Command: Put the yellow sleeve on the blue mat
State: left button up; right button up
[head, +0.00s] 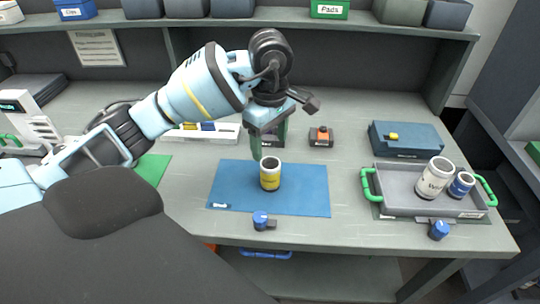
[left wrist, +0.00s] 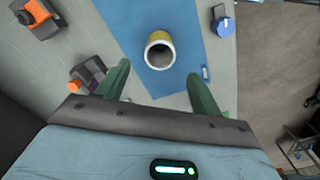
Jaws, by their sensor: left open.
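The yellow sleeve (head: 270,175) stands upright on the blue mat (head: 305,190), near its middle. It has a white top and a yellow body with a dark label. In the left wrist view the sleeve (left wrist: 159,50) shows as a hollow ring over the blue mat (left wrist: 195,45). My left gripper (head: 265,148) is above and just behind the sleeve in the head view. Its green fingers are apart and empty in the left wrist view (left wrist: 158,75), with the sleeve beyond the tips. I see no contact with the sleeve. My right gripper is not in view.
A grey tray (head: 410,202) with green handles holds a white container (head: 435,177) and a blue one (head: 461,184) at right. A blue box (head: 408,140) stands behind it. A blue-knobbed device (head: 262,220) sits at the mat's front edge. A green mat (head: 152,168) lies left.

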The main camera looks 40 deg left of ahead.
pick_arm(q)
jog(key=shift+r, duration=1.5)
